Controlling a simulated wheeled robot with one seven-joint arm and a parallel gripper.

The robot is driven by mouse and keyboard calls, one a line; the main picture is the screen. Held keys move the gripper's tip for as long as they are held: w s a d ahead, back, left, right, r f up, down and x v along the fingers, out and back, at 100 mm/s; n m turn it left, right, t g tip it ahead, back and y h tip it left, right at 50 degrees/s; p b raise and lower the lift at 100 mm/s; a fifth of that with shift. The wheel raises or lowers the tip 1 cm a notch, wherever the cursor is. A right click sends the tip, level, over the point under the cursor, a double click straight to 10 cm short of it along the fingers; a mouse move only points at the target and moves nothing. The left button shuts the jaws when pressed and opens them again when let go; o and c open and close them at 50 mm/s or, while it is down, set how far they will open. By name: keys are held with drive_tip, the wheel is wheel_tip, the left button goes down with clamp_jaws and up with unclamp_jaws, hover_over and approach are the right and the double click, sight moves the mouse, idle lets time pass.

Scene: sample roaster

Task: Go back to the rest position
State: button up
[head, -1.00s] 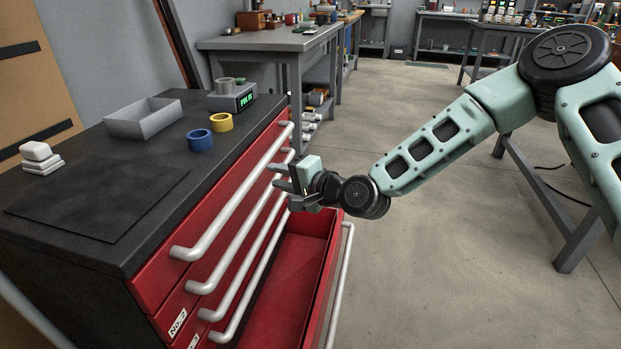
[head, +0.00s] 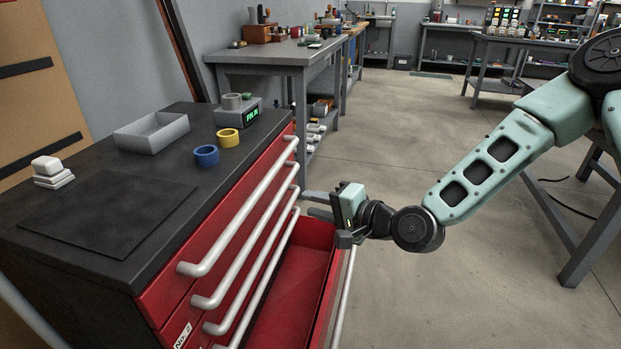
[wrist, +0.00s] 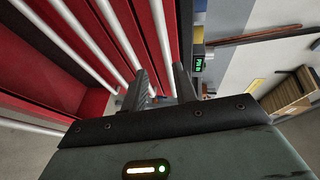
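My gripper (head: 308,204) is at the middle of the head view, to the right of the red drawer cabinet's handles and above the pulled-out drawer (head: 290,290). Its fingers point left towards the cabinet, with a gap between them and nothing held. In the wrist view the two dark fingers (wrist: 160,84) are also apart and empty, with red drawer fronts and pale bar handles (wrist: 95,40) beyond them. The upper drawers (head: 235,215) look shut; the open drawer's visible floor is bare.
A workbench (head: 275,55) stands behind.

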drive_tip(key=s+f+n+g+h, duration=0.3)
drive_tip(key=s+n+g+h, duration=0.2)
drive_tip(key=s+n+g, duration=0.5)
drive_tip(key=s+d+r+n+h, duration=0.3)
drive_tip(key=s+d+r, duration=0.1)
drive_tip(key=s, duration=0.6)
drive_tip(key=s+d+r+n+h, duration=0.25)
drive_tip(key=s+d+r, duration=0.2)
drive_tip(key=s, duration=0.55)
wheel_tip(320, 180, up, 29)
drive_tip(key=p, duration=2.8)
drive_tip(key=shift+w+a+f+m+p, duration=0.2)
drive_tip(key=shift+w+m+p, duration=0.15)
drive_tip(key=shift+h, duration=0.25)
